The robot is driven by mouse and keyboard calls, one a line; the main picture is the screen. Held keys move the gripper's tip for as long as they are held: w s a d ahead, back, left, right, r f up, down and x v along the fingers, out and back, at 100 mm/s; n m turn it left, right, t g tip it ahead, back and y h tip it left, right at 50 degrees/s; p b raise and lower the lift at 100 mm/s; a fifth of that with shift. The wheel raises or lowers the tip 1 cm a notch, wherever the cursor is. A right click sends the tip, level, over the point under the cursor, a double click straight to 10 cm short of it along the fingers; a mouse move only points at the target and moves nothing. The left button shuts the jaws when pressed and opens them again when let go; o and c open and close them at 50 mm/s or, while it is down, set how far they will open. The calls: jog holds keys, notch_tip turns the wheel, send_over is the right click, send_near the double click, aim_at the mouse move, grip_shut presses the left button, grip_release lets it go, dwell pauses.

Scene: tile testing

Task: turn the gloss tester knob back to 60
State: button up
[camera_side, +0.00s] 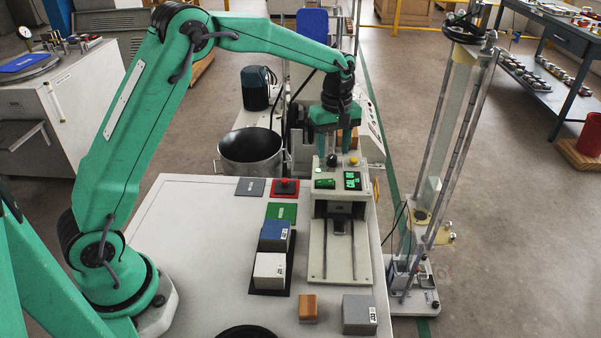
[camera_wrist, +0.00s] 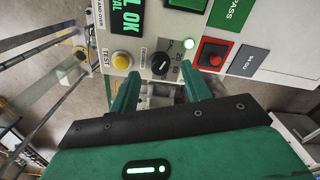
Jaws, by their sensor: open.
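The gloss tester (camera_side: 318,262) is a cream box at the right of the table with a green lit display (camera_side: 352,181). Its black round knob (camera_wrist: 160,64) has a pale pointer mark and small printed numbers beside it; I cannot tell clearly which number it points at. The knob also shows in the side view (camera_side: 332,160). My gripper (camera_wrist: 162,88) is open and empty, its two green fingers apart, one on each side of the knob's line in the wrist view. In the side view my gripper (camera_side: 334,150) hangs just above the tester's top; contact with the knob is not visible.
Blue and white blocks (camera_side: 269,268) stand left of the tester. A metal pot (camera_side: 250,150) stands behind the table.

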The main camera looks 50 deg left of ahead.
aim_at(332, 160)
jog(key=shift+f, duration=1.2)
jog(key=c, duration=1)
